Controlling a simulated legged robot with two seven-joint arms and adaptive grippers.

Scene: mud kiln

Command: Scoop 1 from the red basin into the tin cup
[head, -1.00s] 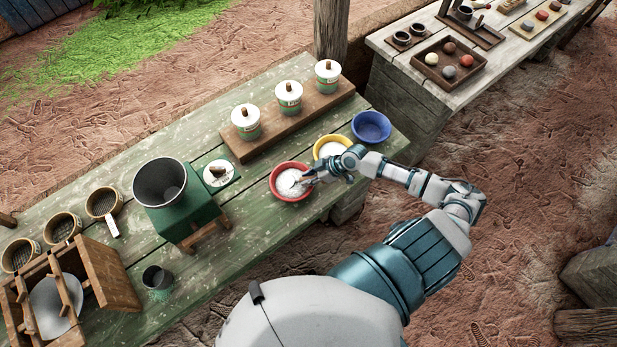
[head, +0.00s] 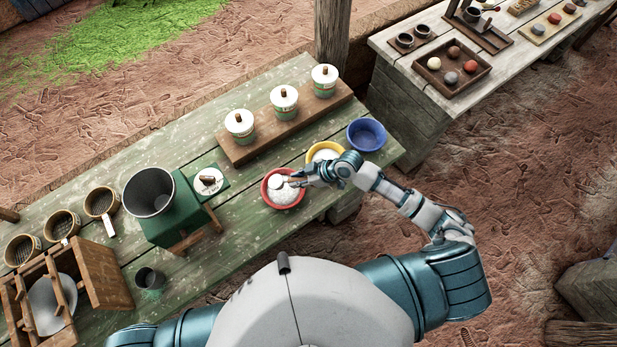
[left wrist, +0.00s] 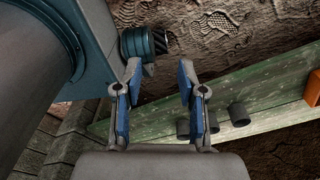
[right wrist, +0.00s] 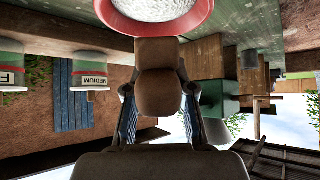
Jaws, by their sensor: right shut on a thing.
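The red basin (head: 266,199) holds white powder and stands near the table's front edge; its rim also shows at the top of the right wrist view (right wrist: 207,22). My right gripper (head: 299,179) is shut on the brown handle of a scoop (right wrist: 158,85). The scoop's pale bowl (head: 278,181) shows over the powder, inside the basin's outline; its height and fill are hard to tell. A small grey metal cup, likely the tin cup (head: 149,281), stands at the table's front left. My left gripper (left wrist: 158,95) is open and empty.
Yellow (head: 317,148) and blue (head: 366,135) basins stand right of the red one. A green stand with a large grey bucket (head: 150,190) lies between basin and cup. Lidded tins (head: 284,104) stand behind on a board. A wooden frame (head: 95,272) is at left.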

